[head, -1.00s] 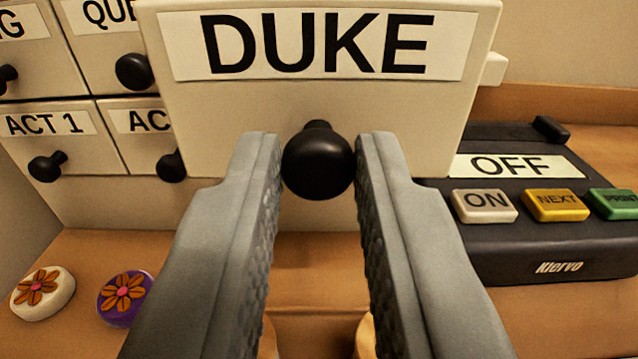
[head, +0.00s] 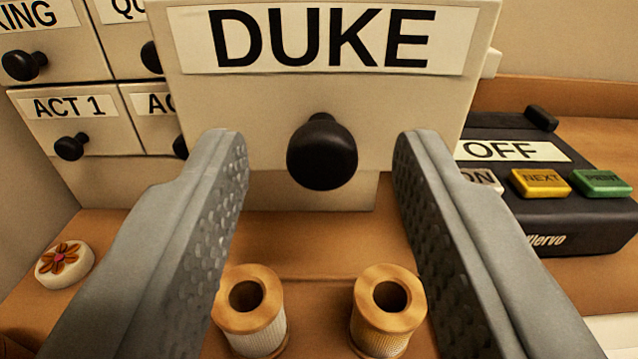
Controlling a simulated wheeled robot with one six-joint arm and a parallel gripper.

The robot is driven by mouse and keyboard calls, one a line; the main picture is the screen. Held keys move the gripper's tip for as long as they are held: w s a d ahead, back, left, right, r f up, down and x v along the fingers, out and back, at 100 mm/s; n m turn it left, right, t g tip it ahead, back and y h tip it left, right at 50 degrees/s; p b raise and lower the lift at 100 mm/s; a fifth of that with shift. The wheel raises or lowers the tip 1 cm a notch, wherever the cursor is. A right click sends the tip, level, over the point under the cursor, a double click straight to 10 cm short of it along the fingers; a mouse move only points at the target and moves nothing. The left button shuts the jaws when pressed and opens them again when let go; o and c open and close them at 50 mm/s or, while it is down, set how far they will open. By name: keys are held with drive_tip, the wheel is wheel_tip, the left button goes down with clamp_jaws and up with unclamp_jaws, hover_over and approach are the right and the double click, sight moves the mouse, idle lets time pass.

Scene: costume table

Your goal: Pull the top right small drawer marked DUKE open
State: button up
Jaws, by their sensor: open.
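The DUKE drawer (head: 270,100) is a cream front with a large label, in the upper middle of the head view. It stands out well in front of the neighbouring drawer fronts, so it is pulled open. Its round black knob (head: 322,152) sits between my fingertips with a clear gap on each side. My gripper (head: 320,145) is open and holds nothing. The inside of the drawer is hidden behind its front.
Shut drawers marked KING (head: 65,60) and ACT 1 (head: 85,130) are at left. A dark device (head: 560,225) with ON, NEXT and PRINT buttons stands at right. Two spools (head: 250,312) (head: 385,312) stand below between my fingers. A flower-topped disc (head: 65,262) lies at lower left.

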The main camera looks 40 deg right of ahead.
drive_tip(key=v, duration=1.7)
drive_tip(key=shift+r, duration=0.1)
drive_tip(key=s+d+r+n+t+y, duration=0.25)
drive_tip(key=s+d+r+y, duration=0.2)
drive_tip(key=r, duration=0.25)
drive_tip(key=s+d+r+n+t+y, duration=0.1)
drive_tip(key=s+d+r+t+y, duration=0.3)
drive_tip(key=d+r, duration=0.15)
drive_tip(key=s+d+f+n+g+y, duration=0.1)
drive_tip(key=s+d+f+n+g, duration=0.1)
drive_tip(key=s, duration=0.7)
drive_tip(key=s+d+f+n+g+y, duration=0.1)
drive_tip(key=s+d+f, duration=0.2)
drive_tip(key=s+d, duration=0.3)
drive_tip(key=s, duration=0.4)
drive_tip(key=shift+s+f+n+g, duration=0.25)
drive_tip(key=shift+f+n+g, duration=0.1)
drive_tip(key=shift+f, duration=0.05)
drive_tip(key=shift+d, duration=0.2)
